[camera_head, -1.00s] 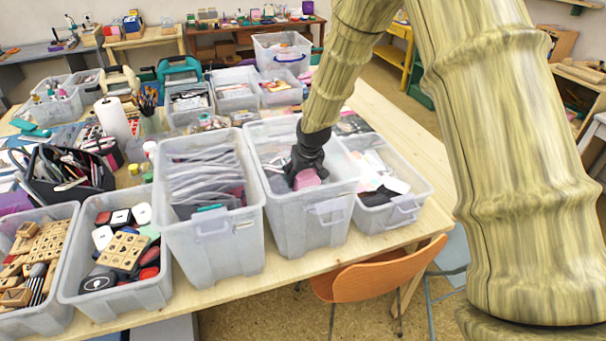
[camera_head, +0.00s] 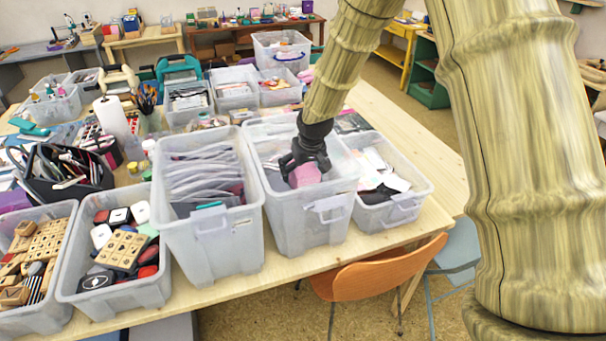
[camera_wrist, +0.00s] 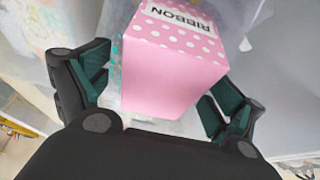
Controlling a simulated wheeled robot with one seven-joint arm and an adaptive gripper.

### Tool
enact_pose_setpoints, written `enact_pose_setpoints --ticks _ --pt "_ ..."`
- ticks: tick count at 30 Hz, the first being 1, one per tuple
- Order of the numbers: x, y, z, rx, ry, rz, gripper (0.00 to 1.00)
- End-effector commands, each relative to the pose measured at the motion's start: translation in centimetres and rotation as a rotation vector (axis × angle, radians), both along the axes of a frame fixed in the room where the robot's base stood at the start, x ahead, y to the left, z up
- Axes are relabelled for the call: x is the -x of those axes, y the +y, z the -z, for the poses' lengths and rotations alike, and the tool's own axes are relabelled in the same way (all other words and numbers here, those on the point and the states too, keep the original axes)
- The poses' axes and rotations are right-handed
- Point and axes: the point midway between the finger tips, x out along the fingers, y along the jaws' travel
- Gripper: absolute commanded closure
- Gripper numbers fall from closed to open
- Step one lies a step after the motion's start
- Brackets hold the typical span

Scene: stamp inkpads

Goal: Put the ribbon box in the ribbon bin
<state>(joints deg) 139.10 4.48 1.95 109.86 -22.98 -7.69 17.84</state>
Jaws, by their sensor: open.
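The ribbon box is pink with white dots and a white label reading RIBBON. In the wrist view the ribbon box (camera_wrist: 175,65) lies between the spread fingers of my gripper (camera_wrist: 160,95), with a gap at the right finger. In the head view the pink box (camera_head: 305,175) is inside a tall clear plastic bin (camera_head: 310,225), beside my gripper (camera_head: 300,165). My gripper is open, reaching down into that bin. Which bin is the ribbon bin cannot be told; no bin label is readable.
A clear bin of grey packets (camera_head: 215,240) stands directly left, and a lower bin (camera_head: 390,215) with papers directly right. Bins of stamps (camera_head: 120,290) are at the front left. An orange chair (camera_head: 375,275) stands at the table's front edge. Bare wood (camera_head: 400,125) shows at the right.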

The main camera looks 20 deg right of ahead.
Motion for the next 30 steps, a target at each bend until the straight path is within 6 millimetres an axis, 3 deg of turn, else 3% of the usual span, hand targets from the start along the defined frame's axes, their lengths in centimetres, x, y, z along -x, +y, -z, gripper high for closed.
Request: enact_pose_setpoints --ticks 19,30 --pt "2.9 -0.1 -7.3 0.0 -0.003 0.001 0.06" --pt "3.6 -0.1 -8.9 0.0 -0.001 0.0 0.06"
